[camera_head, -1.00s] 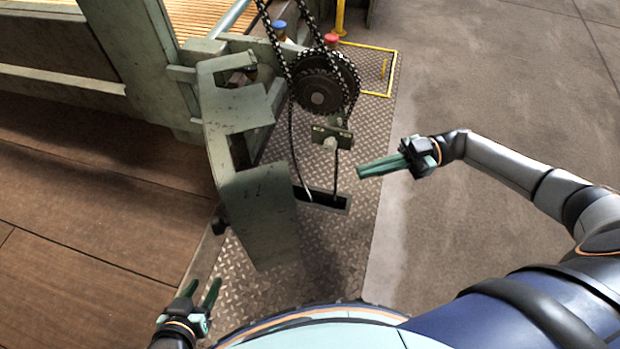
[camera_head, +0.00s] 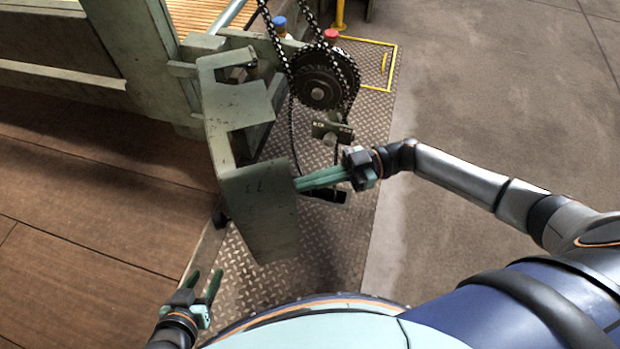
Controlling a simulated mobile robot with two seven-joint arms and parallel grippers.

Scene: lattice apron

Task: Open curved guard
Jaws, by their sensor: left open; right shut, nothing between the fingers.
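The curved guard (camera_head: 262,207) is a worn green metal plate with cut-outs. It stands swung out to the left of the chain sprocket (camera_head: 318,85), leaving the chain and sprocket in plain view. My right gripper (camera_head: 299,185) is shut and empty, its green fingertips at the right edge of the guard's near panel. I cannot tell whether they touch it. My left gripper (camera_head: 206,279) is open and empty, low in the view, left of and below the guard's lower edge.
A chain (camera_head: 274,38) hangs around the sprocket above a diamond-plate floor (camera_head: 345,240). A small bracket (camera_head: 332,131) stands below the sprocket. Blue (camera_head: 280,22) and red (camera_head: 331,35) knobs are behind. Wooden boards (camera_head: 90,220) lie left; the concrete floor (camera_head: 480,110) at right is clear.

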